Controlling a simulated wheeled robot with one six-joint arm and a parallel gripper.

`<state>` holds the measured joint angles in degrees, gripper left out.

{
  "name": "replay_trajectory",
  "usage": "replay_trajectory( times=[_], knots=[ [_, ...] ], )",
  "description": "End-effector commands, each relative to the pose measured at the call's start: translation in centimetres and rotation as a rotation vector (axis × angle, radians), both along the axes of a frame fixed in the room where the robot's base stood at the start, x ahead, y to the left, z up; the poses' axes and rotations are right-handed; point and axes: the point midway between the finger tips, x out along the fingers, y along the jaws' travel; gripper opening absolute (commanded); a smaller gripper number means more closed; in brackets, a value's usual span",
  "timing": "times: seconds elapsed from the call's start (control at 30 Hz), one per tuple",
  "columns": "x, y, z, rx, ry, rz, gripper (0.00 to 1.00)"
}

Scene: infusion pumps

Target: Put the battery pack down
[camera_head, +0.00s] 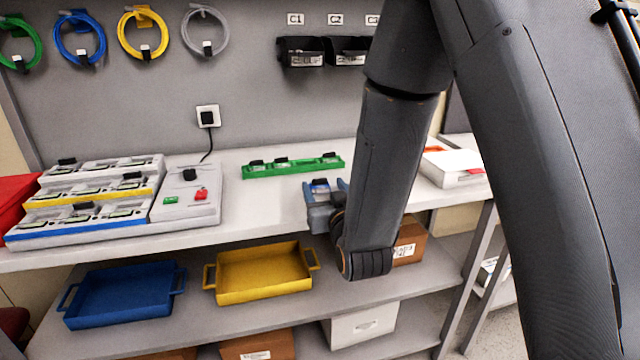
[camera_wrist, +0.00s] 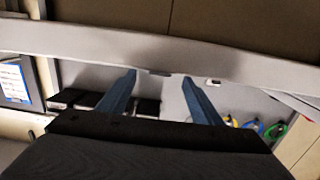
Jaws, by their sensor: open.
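My gripper (camera_head: 325,185) is low over the white worktop (camera_head: 262,202), in front of the green rack, with its two blue-grey fingers spread. In the wrist view the open fingers (camera_wrist: 158,75) reach toward the worktop. A small dark battery pack with a blue face (camera_head: 320,184) shows between the fingertips in the head view. In the wrist view a small grey shape (camera_wrist: 158,72) lies between the tips; I cannot tell whether it is the pack. The fingers hide part of the pack, and I cannot tell whether they touch it.
A green rack (camera_head: 293,167) holding several dark items is just behind. A tiered charging station (camera_head: 100,197) and a grey unit with red and green buttons (camera_head: 187,203) stand left. A white box (camera_head: 455,168) is right. Blue (camera_head: 122,295) and yellow (camera_head: 262,273) trays sit below.

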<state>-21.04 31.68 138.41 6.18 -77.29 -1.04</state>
Motion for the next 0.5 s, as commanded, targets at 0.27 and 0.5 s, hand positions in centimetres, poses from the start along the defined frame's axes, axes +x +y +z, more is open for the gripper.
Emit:
replay_trajectory(
  times=[0.27, 0.5],
  knots=[
    [-5.0, -1.3, 0.4, -0.002, 0.004, 0.001, 0.59],
    [-6.5, -1.7, 0.5, 0.0, 0.001, 0.001, 0.59]
  ],
)
